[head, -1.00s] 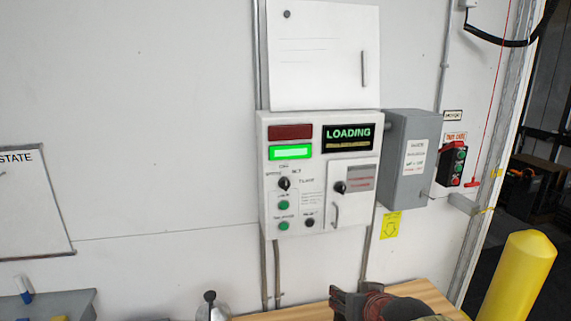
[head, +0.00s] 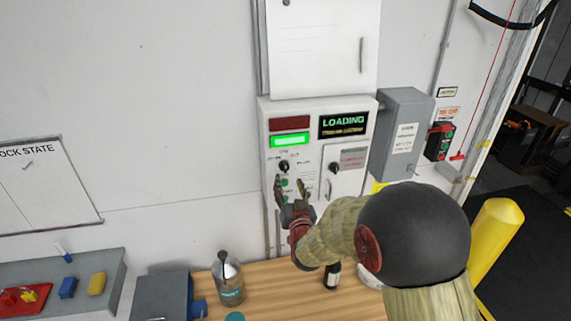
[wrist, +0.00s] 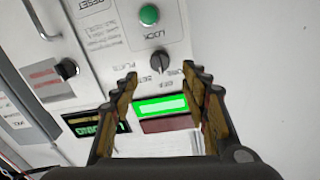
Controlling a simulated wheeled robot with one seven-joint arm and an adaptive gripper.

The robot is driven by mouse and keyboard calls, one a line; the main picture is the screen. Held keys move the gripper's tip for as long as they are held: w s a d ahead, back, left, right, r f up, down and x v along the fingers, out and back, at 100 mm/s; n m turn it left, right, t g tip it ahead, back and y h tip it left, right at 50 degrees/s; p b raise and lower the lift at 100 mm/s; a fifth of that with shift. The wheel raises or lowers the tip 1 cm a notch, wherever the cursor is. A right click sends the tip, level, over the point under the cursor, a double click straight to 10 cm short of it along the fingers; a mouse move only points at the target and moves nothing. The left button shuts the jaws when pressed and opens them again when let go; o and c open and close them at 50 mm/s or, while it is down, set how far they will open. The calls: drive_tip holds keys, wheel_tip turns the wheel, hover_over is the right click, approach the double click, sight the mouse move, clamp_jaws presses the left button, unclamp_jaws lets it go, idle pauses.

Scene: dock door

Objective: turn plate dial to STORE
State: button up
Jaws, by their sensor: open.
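The plate dial (head: 283,166) is a small black knob on the white control box (head: 268,120), under the lit green bar. In the wrist view the plate dial (wrist: 160,61) sits just beyond my fingertips, roughly centred between them. Small print surrounds it, partly legible as PLATE and SET; I cannot read its setting. My gripper (head: 291,187) is open and empty, in front of the box just below the dial in the head view. In the wrist view my gripper (wrist: 161,78) shows both fingers spread, apart from the dial.
A second black knob (head: 334,168) is on a small door to the right. A green LOCK button (wrist: 148,14) is close to the dial. The LOADING display (head: 343,125) is lit. A bottle (head: 228,279) stands on the wooden bench (head: 265,300) below.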

sight(285, 170)
drive_tip(key=shift+p+x, duration=1.1)
drive_tip(key=shift+x, duration=2.7)
drive_tip(key=shift+c, duration=1.3)
drive_tip(key=c, duration=0.9)
